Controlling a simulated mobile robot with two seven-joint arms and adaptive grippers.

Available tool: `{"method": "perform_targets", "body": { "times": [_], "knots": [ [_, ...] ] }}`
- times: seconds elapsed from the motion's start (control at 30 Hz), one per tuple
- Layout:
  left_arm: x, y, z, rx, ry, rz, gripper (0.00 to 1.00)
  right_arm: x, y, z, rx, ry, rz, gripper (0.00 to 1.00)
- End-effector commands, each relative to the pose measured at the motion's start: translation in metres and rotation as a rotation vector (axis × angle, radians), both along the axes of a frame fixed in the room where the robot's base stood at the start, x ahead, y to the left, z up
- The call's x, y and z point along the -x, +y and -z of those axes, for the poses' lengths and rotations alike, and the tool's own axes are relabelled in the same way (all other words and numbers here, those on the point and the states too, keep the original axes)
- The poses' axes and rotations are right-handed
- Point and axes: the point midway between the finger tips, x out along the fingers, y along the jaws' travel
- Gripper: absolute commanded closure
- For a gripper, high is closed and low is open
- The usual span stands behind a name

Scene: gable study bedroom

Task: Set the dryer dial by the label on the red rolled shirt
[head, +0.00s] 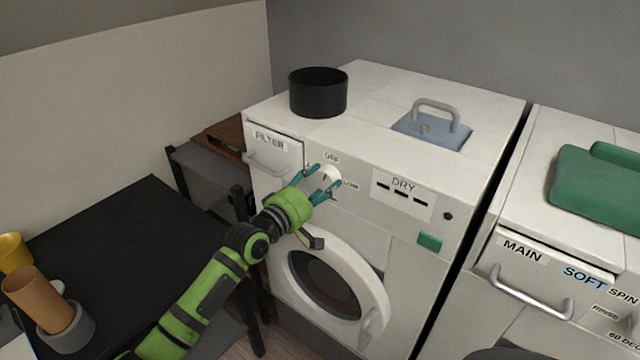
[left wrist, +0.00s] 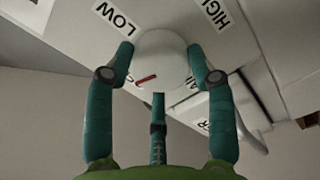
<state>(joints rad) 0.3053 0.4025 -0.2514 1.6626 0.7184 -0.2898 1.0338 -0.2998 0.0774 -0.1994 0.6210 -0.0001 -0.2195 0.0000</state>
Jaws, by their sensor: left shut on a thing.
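The dryer (head: 365,165) is the white machine in the middle of the head view, with a DRY panel on its front. Its round white dial (head: 330,173) sits below the OFF label (head: 332,158). My left gripper (head: 322,182) is shut on the dial, one finger on each side. In the left wrist view the dial (left wrist: 163,58) carries a red mark pointing to the lower left, toward a label mostly hidden by a finger. LOW (left wrist: 117,19) and HIGH (left wrist: 214,12) labels show above. The red rolled shirt and my right gripper are not in view.
A black pot (head: 318,95) and a blue lid with a grey handle (head: 432,125) are on the dryer top. The FILTER drawer (head: 273,150) is left of the dial, the round door (head: 380,305) below. A green folded cloth (head: 600,190) lies on the right machine.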

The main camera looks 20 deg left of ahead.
Motion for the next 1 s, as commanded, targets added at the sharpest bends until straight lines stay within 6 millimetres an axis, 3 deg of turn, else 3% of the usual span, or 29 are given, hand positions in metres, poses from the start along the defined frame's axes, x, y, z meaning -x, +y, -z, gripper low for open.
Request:
{"method": "perform_targets", "body": {
  "times": [1.0],
  "knots": [
    [-0.0002, 0.0003, -0.0008, -0.902, -0.327, -0.001, 0.77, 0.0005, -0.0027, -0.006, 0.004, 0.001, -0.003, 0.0]
  ]
}}
